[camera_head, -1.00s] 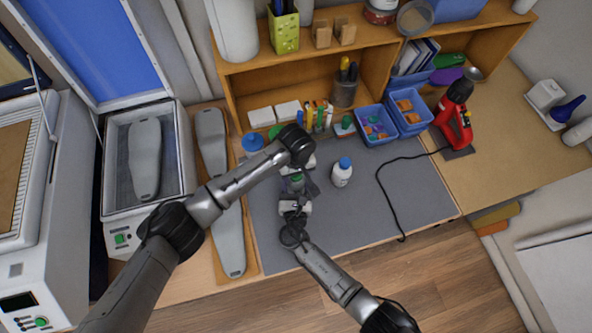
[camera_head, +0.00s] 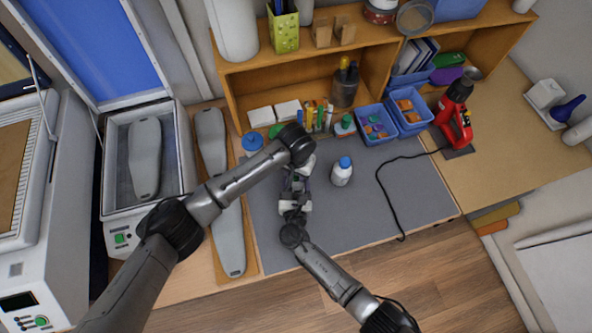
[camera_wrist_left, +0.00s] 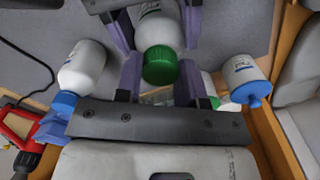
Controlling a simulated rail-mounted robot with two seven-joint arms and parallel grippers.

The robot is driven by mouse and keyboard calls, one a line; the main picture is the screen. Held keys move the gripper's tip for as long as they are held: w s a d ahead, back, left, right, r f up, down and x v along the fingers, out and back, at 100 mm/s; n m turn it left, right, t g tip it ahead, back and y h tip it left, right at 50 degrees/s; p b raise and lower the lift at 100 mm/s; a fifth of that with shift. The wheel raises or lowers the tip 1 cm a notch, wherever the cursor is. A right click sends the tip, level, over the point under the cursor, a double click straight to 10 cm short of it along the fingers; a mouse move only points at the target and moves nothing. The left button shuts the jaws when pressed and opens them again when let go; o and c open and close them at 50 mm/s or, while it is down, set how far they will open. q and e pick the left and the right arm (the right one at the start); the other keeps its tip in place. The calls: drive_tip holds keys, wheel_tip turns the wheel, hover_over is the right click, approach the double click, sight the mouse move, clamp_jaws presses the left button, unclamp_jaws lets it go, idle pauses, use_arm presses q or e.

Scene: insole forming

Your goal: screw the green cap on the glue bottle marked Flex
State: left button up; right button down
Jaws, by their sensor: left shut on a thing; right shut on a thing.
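In the left wrist view, a white bottle (camera_wrist_left: 156,28) stands between the purple fingers of my right gripper (camera_wrist_left: 157,22), which is shut on it. The green cap (camera_wrist_left: 161,64) sits at the bottle's mouth, between the fingers of my left gripper (camera_wrist_left: 160,82), which is shut on it. I cannot tell how far the cap is threaded. The label's word is not readable. In the head view, my left gripper (camera_head: 298,172) and right gripper (camera_head: 294,198) meet over the grey mat and largely hide bottle and cap.
A white blue-capped bottle (camera_head: 342,172) stands close on the right of the grippers. Another blue-capped bottle (camera_head: 252,142) is at the left. A small green-capped bottle (camera_head: 345,126) and blue bins (camera_head: 376,124) stand behind. A black cable (camera_head: 390,205) crosses the mat (camera_head: 350,218).

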use_arm(q)
drive_tip(key=o, duration=1.1)
drive_tip(key=shift+r, duration=0.1)
wheel_tip(320, 180, up, 12)
drive_tip(key=shift+f, duration=0.1)
use_arm(e)
drive_tip(key=shift+c, duration=0.8)
unclamp_jaws()
use_arm(q)
drive_tip(key=shift+f+b, duration=0.4)
use_arm(e)
drive_tip(key=s, duration=1.3)
drive_tip(key=shift+s+a, duration=0.15)
drive_tip(key=shift+s, duration=0.25)
